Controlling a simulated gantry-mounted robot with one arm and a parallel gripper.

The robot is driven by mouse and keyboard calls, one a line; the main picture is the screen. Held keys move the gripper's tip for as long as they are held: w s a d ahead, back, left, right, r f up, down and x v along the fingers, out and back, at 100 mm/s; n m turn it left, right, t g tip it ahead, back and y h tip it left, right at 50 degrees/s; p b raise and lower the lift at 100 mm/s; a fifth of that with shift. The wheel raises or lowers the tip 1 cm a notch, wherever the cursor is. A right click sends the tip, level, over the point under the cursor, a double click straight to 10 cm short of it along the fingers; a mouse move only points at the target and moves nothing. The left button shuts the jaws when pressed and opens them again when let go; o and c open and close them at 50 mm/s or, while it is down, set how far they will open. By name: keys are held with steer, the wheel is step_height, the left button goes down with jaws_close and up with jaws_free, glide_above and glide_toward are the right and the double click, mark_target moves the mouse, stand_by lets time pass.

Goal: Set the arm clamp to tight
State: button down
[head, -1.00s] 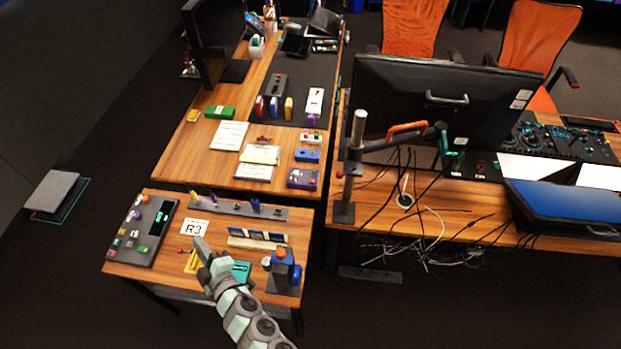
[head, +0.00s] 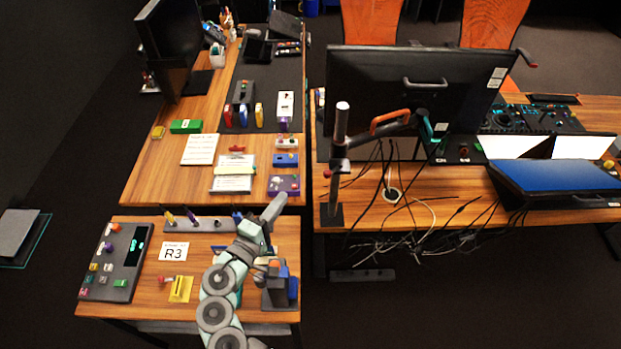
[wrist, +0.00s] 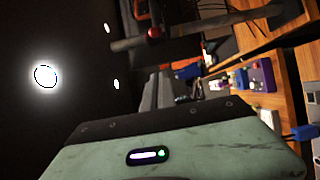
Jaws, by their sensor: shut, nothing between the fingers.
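The monitor arm stands on a dark upright pole (head: 338,160) at the left end of the right-hand desk. A small red part (head: 328,174) sticks out to the left, low on the pole; I take it for the clamp's knob, but its setting is too small to read. In the wrist view the pole (wrist: 195,30) lies sideways, with a red knob (wrist: 155,32) on it. My gripper (head: 279,201) is shut and empty over the back right of the small table. It is left of and below the red part, and apart from it.
An orange handle (head: 390,121) sits on the arm behind the monitor (head: 415,85). Cables (head: 400,215) hang over the desk's front edge. A purple box (head: 284,185) lies on the left desk near my gripper. A dark gap separates the left and right desks.

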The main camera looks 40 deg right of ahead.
steer(key=shift+d, duration=0.1)
steer(key=d+p, duration=0.3)
steer(key=d, duration=0.8)
steer(key=shift+d, duration=0.2)
steer(key=shift+a, duration=0.1)
stand_by(0.4)
